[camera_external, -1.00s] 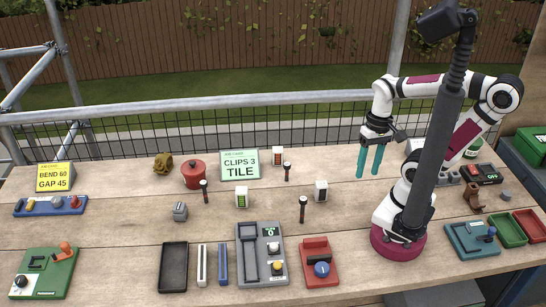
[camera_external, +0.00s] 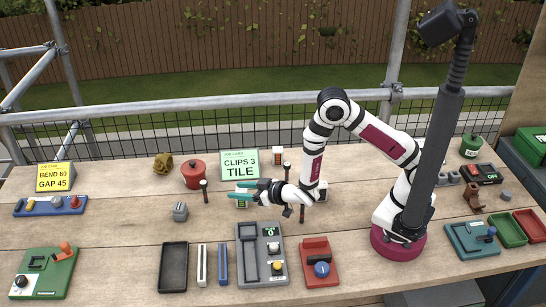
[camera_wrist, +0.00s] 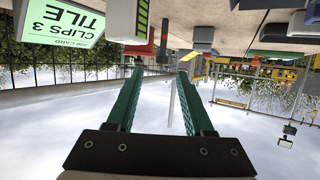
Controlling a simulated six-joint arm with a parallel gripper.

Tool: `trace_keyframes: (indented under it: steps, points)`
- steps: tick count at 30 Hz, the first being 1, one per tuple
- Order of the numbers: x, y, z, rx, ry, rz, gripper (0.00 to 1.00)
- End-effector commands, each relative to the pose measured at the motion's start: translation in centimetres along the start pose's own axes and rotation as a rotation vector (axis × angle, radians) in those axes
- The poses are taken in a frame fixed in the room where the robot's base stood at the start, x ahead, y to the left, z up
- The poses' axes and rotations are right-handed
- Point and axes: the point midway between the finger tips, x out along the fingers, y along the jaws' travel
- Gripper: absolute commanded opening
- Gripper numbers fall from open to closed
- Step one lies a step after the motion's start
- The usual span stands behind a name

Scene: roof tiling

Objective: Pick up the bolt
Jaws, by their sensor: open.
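I cannot tell for sure which object is the bolt. Small dark upright pegs with pale and red bands stand on the table: a left peg (camera_external: 204,191), a back peg (camera_external: 287,171) and a front peg (camera_external: 302,213), partly behind my wrist. My gripper (camera_external: 236,190) points left over the table, in front of the green job card (camera_external: 239,157), its teal fingers apart and empty. In the wrist view the open fingers (camera_wrist: 159,76) have nothing between them but background; that view is upside down.
A red pot (camera_external: 194,175) and a grey block (camera_external: 180,211) lie left of my gripper. A grey device (camera_external: 247,273), a red device (camera_external: 317,272) and a black tray (camera_external: 173,268) are at the front. Bare wood lies between the left trays and the grey block.

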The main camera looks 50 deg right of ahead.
Motion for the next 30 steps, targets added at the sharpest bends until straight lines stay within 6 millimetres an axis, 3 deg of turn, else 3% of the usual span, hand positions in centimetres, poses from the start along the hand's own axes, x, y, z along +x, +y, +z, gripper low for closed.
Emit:
trace_keyframes:
  steps: [6, 14, 19, 22, 28, 30]
  points:
    - [6.4, 0.1, -0.1, 0.003, 0.001, 0.003, 0.52]
    - [10.0, -0.1, -0.3, 0.002, 0.001, 0.002, 0.52]
    - [13.3, -0.6, -0.6, 0.003, -0.001, 0.003, 0.52]
    - [14.3, -0.6, -0.6, 0.001, -0.001, 0.001, 0.52]
    - [14.4, -0.6, -0.6, 0.001, -0.002, 0.001, 0.52]
    - [14.4, -0.6, -0.6, 0.001, -0.002, 0.001, 0.40]
